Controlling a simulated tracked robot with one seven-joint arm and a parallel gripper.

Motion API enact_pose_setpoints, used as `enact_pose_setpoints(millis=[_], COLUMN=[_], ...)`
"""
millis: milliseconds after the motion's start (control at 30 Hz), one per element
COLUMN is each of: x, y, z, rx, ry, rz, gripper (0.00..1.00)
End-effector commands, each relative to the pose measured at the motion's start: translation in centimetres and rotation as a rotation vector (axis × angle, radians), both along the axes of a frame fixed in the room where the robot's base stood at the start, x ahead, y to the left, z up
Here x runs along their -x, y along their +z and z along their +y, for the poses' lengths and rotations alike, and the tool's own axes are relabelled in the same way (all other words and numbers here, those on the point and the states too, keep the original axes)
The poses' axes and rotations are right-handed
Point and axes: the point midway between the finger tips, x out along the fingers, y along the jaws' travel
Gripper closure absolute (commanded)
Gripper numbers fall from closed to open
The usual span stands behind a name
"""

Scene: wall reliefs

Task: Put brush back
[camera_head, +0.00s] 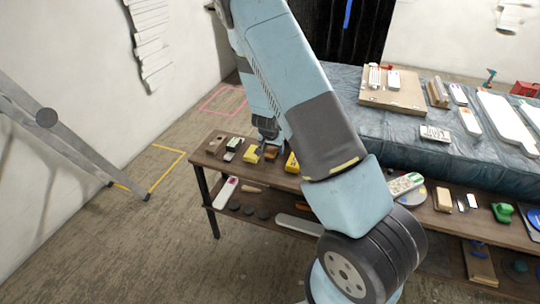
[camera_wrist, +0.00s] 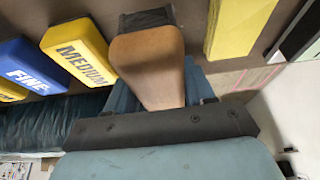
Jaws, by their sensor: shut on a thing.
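The brush (camera_wrist: 148,65) shows in the wrist view as a brown wooden block, with a dark part at its far end. My gripper (camera_wrist: 150,80) is shut on it, with the blue fingers on either side. In the head view my gripper (camera_head: 268,138) is over the left end of the upper shelf, and the small brown brush (camera_head: 270,154) is just below it, between yellow blocks. I cannot tell whether the brush touches the shelf.
Yellow MEDIUM (camera_wrist: 78,52) and blue FINE (camera_wrist: 30,65) blocks lie to the left in the wrist view; a plain yellow block (camera_wrist: 238,28) is at right. The wooden shelf (camera_head: 212,160) stands before a covered table (camera_head: 345,85). A ladder (camera_head: 75,135) leans at left.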

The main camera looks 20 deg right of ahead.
Motion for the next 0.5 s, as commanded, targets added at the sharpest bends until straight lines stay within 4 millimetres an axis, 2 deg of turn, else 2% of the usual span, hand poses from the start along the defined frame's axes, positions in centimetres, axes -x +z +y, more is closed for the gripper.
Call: enact_pose_setpoints(millis=[167, 400, 500], x=[-0.5, -0.5, -0.5], y=[-0.8, -3.5, -3.8], z=[0.3, 0.2, 0.3], rx=[0.0, -0.001, 0.0], ry=[0.001, 0.0, 0.0], rz=[0.0, 0.001, 0.0], gripper=[0.85, 0.85, 0.85])
